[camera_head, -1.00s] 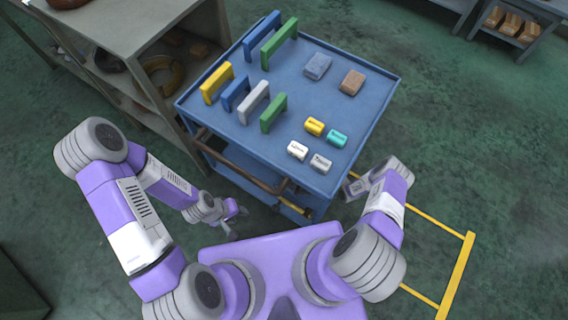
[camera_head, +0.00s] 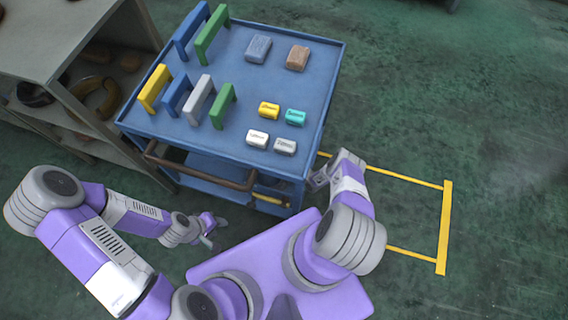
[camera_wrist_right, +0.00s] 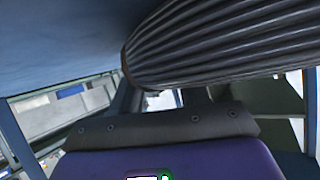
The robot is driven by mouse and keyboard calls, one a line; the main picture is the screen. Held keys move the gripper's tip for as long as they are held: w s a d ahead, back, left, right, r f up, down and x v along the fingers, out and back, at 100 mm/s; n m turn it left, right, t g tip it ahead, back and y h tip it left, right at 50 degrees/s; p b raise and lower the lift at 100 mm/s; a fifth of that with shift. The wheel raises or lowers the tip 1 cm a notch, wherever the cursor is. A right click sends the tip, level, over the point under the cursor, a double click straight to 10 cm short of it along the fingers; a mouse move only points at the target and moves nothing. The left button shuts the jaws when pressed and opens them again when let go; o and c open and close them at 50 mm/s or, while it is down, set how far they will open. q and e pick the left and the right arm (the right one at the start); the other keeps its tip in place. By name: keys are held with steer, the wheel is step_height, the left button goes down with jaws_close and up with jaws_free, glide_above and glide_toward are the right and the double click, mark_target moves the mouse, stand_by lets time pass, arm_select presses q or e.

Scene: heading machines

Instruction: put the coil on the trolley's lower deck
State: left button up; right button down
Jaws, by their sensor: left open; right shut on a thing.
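The blue trolley (camera_head: 330,88) stands ahead of me. Its lower deck (camera_head: 207,166) shows only in part below the top deck and push handle. In the right wrist view a dark ribbed coil (camera_wrist_right: 220,45) fills the top, close in front of the gripper's palm, under a blue surface. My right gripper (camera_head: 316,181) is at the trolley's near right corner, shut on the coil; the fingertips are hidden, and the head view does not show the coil. My left gripper (camera_head: 213,233) is open and empty, low over the floor in front of the trolley.
The top deck carries several upright coloured frames (camera_head: 198,99) and small blocks (camera_head: 268,110). A brown push handle (camera_head: 200,168) crosses the near side. A grey shelf (camera_head: 110,25) with rings stands close on the left. Yellow floor lines (camera_head: 444,228) mark free floor on the right.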

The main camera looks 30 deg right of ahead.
steer(key=c, duration=0.5)
jaws_free()
steer(key=shift+c, duration=0.2)
steer(key=p+v, duration=0.4)
steer(key=v, duration=0.7)
steer(key=shift+p, duration=0.35)
steer(key=shift+s+d+r, duration=0.1)
steer(key=shift+s+r, duration=0.1)
steer(key=shift+s, duration=0.3)
